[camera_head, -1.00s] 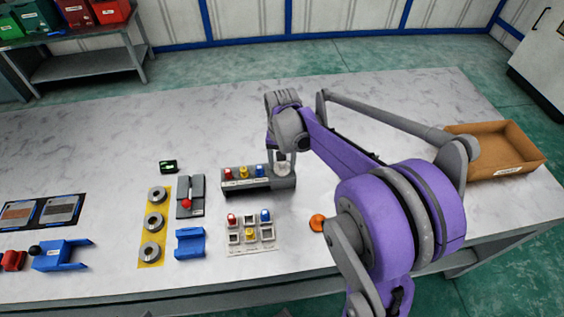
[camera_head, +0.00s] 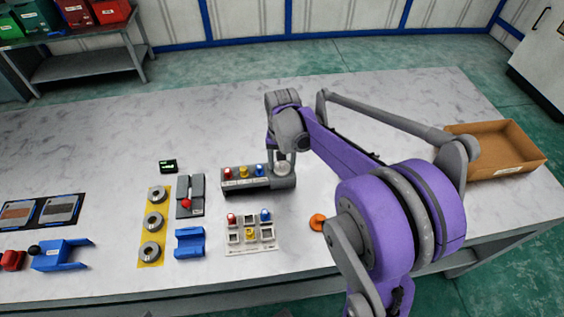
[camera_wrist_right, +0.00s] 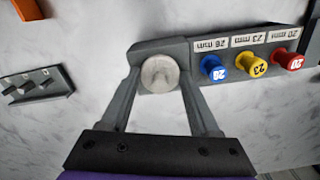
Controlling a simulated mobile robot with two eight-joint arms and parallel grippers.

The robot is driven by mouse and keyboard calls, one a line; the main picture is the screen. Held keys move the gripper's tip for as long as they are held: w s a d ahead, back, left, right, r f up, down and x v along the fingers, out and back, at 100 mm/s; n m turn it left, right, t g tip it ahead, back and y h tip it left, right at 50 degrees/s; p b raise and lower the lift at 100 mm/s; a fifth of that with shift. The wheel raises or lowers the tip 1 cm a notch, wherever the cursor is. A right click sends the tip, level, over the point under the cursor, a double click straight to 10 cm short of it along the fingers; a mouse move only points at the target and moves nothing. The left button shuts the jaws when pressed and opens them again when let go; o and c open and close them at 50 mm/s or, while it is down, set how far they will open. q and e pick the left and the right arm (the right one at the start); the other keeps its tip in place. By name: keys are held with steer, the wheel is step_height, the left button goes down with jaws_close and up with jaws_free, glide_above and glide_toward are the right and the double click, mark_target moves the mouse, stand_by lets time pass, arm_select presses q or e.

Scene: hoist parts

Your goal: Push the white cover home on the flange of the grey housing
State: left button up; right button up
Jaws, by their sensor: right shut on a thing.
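The white cover is a round pale disc (camera_wrist_right: 160,74) at one end of the grey housing (camera_wrist_right: 158,49) in the right wrist view. In the head view the cover (camera_head: 282,168) shows small at the right end of the long grey block, below my right wrist. My right gripper (camera_wrist_right: 160,80) has one finger on each side of the disc and is shut on it. The fingers partly hide the housing's end, and I cannot tell whether a gap is left under the cover. My left gripper is not in view.
Red, yellow and blue knobs (camera_head: 243,172) stand in a row beside the cover. In front are a tray of coloured pegs (camera_head: 237,239), a blue cradle (camera_head: 189,242) and an orange knob (camera_head: 317,222). A brown box (camera_head: 520,165) is at right. The table behind is clear.

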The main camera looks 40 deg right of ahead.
steer(key=o, duration=1.4)
steer(key=shift+c, duration=0.2)
steer(key=shift+r+p, duration=2.05)
steer(key=shift+r, duration=1.5)
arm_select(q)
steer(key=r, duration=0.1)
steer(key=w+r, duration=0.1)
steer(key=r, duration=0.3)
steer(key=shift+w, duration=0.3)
arm_select(e)
steer(key=s+a+f+n+t, duration=0.1)
steer(key=s+a+n+t, duration=0.4)
steer(key=s+a, duration=0.8)
steer(key=a+n, duration=0.2)
steer(key=n, duration=0.1)
steer(key=shift+s+f+n+t, duration=0.15)
steer(key=shift+s+n+t, duration=0.15)
steer(key=shift+s+n, duration=0.1)
